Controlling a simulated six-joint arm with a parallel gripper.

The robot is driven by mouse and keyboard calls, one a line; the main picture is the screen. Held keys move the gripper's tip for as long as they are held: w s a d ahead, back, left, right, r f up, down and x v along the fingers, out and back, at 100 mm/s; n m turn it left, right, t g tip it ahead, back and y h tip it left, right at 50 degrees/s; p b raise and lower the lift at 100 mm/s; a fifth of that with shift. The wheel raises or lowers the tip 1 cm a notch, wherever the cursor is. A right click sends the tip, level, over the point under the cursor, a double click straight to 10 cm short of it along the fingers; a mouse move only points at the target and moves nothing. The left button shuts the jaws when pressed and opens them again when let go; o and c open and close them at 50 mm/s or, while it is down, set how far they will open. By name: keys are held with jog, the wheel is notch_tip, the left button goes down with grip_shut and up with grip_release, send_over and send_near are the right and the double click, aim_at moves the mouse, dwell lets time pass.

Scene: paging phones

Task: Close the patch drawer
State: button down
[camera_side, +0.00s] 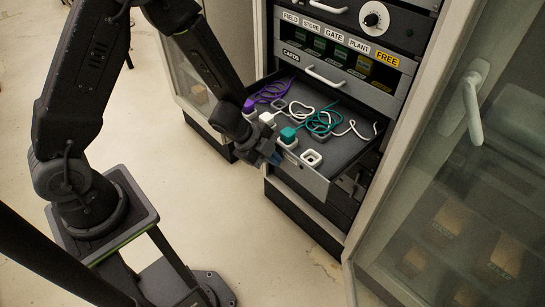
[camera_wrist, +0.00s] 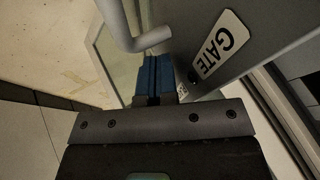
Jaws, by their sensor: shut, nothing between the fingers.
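The patch drawer (camera_side: 345,150) is pulled out of the cabinet in the side view. Purple (camera_side: 268,92), white (camera_side: 355,128) and teal (camera_side: 322,122) cables lie in it, with plugs and sockets along its front. My gripper (camera_side: 275,158) is at the outer side of the drawer front, fingers shut and empty. In the wrist view its blue fingertips (camera_wrist: 155,68) are beside a grey panel with a GATE label (camera_wrist: 220,43), just below a light grey bar handle (camera_wrist: 140,28). I cannot tell whether the fingertips touch the panel.
Above the drawer is a shut CARDS drawer (camera_side: 345,82) with a handle, under a row of labelled card slots (camera_side: 340,48). A glass door (camera_side: 450,190) with a white handle stands open at the right. The floor (camera_side: 215,230) in front is clear.

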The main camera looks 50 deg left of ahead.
dwell(0.3)
send_near(341, 126)
jog(key=x, duration=0.4)
jog(key=shift+d+f, duration=0.15)
jog(key=shift+f, duration=0.1)
dwell(0.4)
